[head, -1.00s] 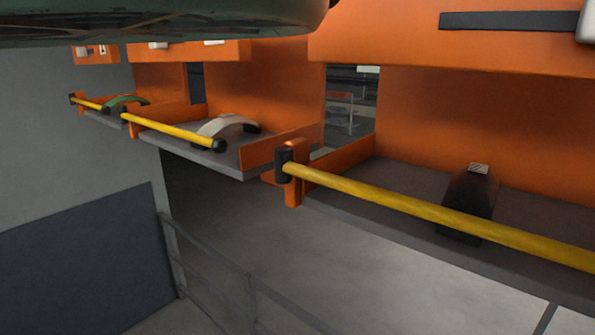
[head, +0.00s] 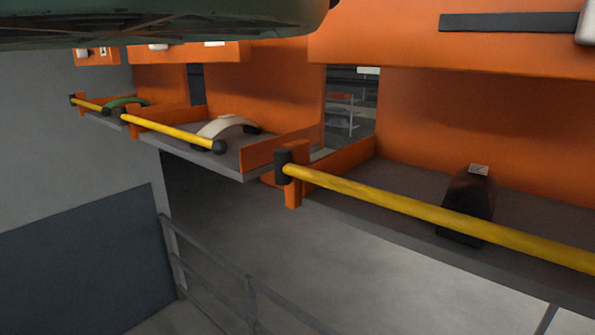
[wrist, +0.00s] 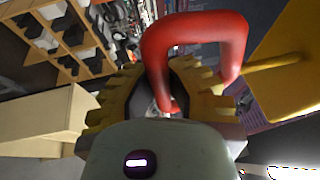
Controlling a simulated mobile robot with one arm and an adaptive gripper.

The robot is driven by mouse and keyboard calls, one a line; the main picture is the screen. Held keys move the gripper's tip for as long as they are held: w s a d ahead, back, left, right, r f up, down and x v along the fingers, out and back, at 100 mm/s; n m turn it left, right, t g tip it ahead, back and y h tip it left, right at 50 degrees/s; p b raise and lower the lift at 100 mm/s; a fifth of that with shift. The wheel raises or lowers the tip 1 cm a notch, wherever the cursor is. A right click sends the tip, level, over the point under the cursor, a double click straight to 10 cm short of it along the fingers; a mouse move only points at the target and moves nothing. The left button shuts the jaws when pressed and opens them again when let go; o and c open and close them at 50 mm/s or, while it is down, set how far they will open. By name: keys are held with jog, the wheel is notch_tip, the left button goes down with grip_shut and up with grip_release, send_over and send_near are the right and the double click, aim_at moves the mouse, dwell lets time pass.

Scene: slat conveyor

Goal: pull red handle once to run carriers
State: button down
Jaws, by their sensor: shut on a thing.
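The red handle (wrist: 196,28), a thick bent loop, shows in the wrist view, with one leg running down between the fingers. My gripper (wrist: 165,98) is shut on it, with a toothed yellow-edged finger on either side. The grip contact is partly hidden by the handle and the gripper body. The handle and gripper are not visible in the head view. Orange carriers hang in a row there: a near one (head: 470,115), a middle one (head: 262,85) and a smaller one (head: 112,54) at far left. Each has a grey floor and a yellow bar across its front.
A dark block (head: 468,203) lies in the near carrier, a pale arched piece (head: 226,126) in the middle one, a green arched piece (head: 125,101) in the far one. A grey railing (head: 250,297) stands below. A yellow part (wrist: 288,65) is right of the handle.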

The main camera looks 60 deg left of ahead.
notch_tip(320, 180, down, 6)
jog(key=b, duration=0.5)
notch_tip(320, 180, up, 6)
jog(key=p, duration=0.4)
jog(key=shift+p, duration=0.4)
jog(key=shift+f, duration=0.1)
jog(key=c, duration=0.9)
grip_release()
jog(key=shift+c, duration=0.2)
jog(key=shift+s, duration=0.1)
jog(key=s+f+b, duration=0.1)
jog(key=s, duration=0.7)
jog(key=shift+s+a+f+b, duration=0.15)
jog(key=shift+s+a+b, duration=0.15)
jog(key=shift+s+a, duration=0.1)
